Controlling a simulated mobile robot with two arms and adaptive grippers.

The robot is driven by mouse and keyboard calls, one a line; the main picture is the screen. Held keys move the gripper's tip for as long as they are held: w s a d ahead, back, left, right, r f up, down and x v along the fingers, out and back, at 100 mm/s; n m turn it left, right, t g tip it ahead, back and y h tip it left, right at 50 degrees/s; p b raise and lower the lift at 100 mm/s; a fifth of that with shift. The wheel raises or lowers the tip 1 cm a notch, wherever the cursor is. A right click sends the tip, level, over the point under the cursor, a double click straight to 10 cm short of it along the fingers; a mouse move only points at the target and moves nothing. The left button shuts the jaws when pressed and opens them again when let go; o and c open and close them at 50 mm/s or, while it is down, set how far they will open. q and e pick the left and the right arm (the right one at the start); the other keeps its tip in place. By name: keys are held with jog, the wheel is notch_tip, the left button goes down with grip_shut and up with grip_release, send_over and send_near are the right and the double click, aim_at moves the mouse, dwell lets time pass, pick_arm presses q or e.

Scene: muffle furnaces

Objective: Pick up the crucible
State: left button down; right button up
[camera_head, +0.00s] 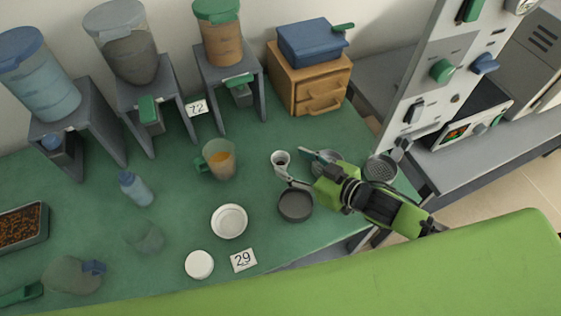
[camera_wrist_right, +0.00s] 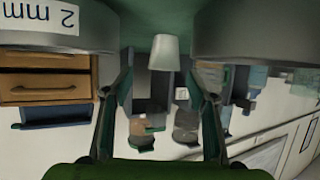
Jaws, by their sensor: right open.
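The crucible is a small pale cup (camera_head: 280,158) standing on the green table, right of a beaker of orange liquid (camera_head: 219,160). My right gripper (camera_head: 294,167) reaches in from the right. Its jaws are open and point at the crucible. In the right wrist view, which looks upside down, the crucible (camera_wrist_right: 164,52) shows between and beyond the two fingertips (camera_wrist_right: 160,68). No contact can be made out. My left gripper is not in view.
A dark round pan (camera_head: 295,206) and a grey one (camera_head: 324,163) flank my right gripper closely. A sieve (camera_head: 382,168) lies farther right. A white dish (camera_head: 229,221) and a wooden drawer box (camera_head: 308,83) stand nearby. The furnace panel (camera_head: 430,75) rises at right.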

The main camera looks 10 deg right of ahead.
aim_at(275, 156)
jog(key=shift+w+a, duration=0.2)
jog(key=shift+w, duration=0.1)
jog(key=x, duration=0.1)
jog(key=p+x, duration=0.1)
jog(key=x, duration=0.1)
jog(key=shift+a+f, duration=0.15)
jog(key=shift+a, duration=0.25)
jog(key=shift+w+a+f, duration=0.25)
jog(key=shift+w+a, duration=0.05)
jog(key=shift+w, duration=0.1)
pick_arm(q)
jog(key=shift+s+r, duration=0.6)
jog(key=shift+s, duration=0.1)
pick_arm(e)
jog(key=c, duration=1.2)
